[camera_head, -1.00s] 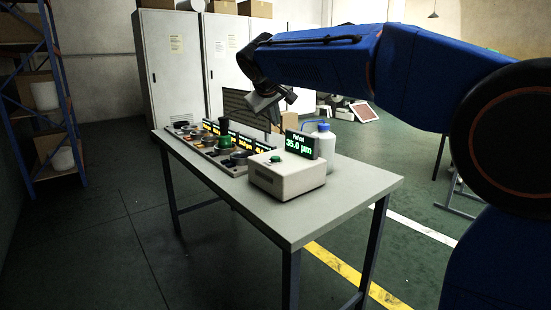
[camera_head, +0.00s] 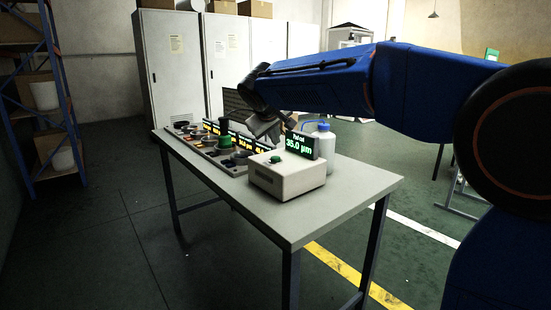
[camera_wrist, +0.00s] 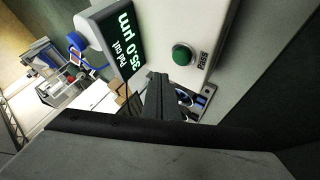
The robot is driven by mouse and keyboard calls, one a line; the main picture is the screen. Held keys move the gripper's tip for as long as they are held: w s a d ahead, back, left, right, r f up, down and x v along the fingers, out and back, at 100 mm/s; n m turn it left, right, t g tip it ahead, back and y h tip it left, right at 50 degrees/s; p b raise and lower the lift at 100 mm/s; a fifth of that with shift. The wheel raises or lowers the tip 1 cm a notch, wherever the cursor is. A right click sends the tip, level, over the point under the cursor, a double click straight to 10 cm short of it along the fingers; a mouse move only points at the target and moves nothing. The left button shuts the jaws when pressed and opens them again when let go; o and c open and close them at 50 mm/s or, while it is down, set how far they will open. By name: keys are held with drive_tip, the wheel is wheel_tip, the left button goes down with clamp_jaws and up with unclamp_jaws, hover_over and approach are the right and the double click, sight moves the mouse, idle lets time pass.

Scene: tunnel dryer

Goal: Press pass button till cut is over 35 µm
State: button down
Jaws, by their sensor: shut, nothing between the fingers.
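The pass button (camera_wrist: 182,54) is a green dome on a pale box (camera_head: 288,178), with PASS printed beside it in the wrist view. It also shows on the box's top in the head view (camera_head: 275,159). The display (camera_head: 301,143) on the box reads 35.0 µm under a small pad cut label; the wrist view shows the same display (camera_wrist: 118,40) tilted. My gripper (camera_wrist: 158,77) is shut and empty. In the head view it hangs above and behind the box, apart from the button. The button looks uncovered and not touched.
A white bottle with a blue top (camera_head: 325,145) stands right behind the display. Grey cabinets (camera_head: 174,65) stand behind.

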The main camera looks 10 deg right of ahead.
sight(275, 158)
drive_tip(key=shift+f, duration=1.25)
drive_tip(key=shift+f, duration=0.9)
idle(1.9)
drive_tip(key=shift+r, duration=0.9)
drive_tip(key=shift+r, duration=2.55)
